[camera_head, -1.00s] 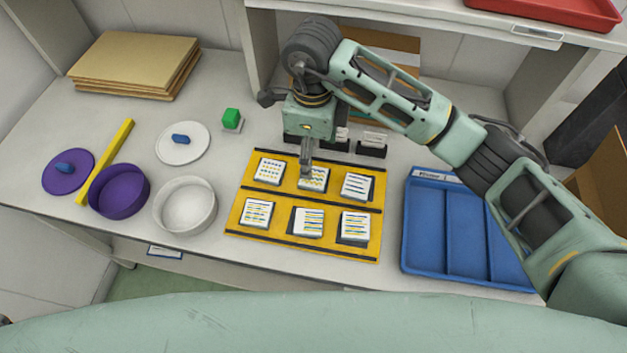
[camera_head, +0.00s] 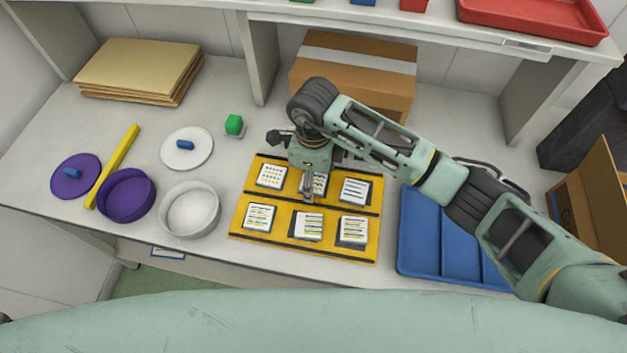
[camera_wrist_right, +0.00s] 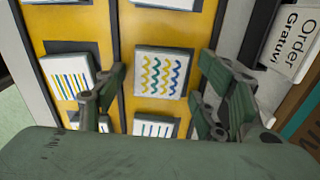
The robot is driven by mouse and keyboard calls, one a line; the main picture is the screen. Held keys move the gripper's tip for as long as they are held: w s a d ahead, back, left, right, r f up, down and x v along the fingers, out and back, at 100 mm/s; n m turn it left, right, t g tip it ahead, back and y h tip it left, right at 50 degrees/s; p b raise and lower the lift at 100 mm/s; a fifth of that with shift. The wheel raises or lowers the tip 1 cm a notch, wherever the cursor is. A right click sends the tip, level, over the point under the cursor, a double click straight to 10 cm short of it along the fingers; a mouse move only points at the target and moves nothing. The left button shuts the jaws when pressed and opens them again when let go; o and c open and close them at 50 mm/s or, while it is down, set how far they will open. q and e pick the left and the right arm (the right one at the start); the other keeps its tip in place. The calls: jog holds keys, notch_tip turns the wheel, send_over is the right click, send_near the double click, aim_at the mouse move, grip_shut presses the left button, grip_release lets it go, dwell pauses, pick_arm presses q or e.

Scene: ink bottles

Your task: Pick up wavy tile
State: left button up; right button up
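The wavy tile (camera_head: 321,183) sits in the middle of the back row on the yellow board (camera_head: 270,234), partly hidden behind my right gripper. In the right wrist view, the wavy tile (camera_wrist_right: 163,75) is white with yellow and blue wavy lines. My right gripper (camera_head: 308,192) points down over it. In the right wrist view, the gripper (camera_wrist_right: 163,84) is open, with one finger on each side of the wavy tile and nothing held. I cannot tell how high the fingertips are above the board. My left gripper is not in view.
Several other patterned tiles lie close around it, including a striped tile (camera_wrist_right: 68,78). A blue tray (camera_head: 417,235) stands to the right. A white round container (camera_head: 189,210) and a purple one (camera_head: 126,195) stand to the left. A cardboard box (camera_head: 352,72) is behind.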

jog(key=c, duration=1.1)
jog(key=shift+o, duration=0.2)
jog(key=shift+r, duration=0.1)
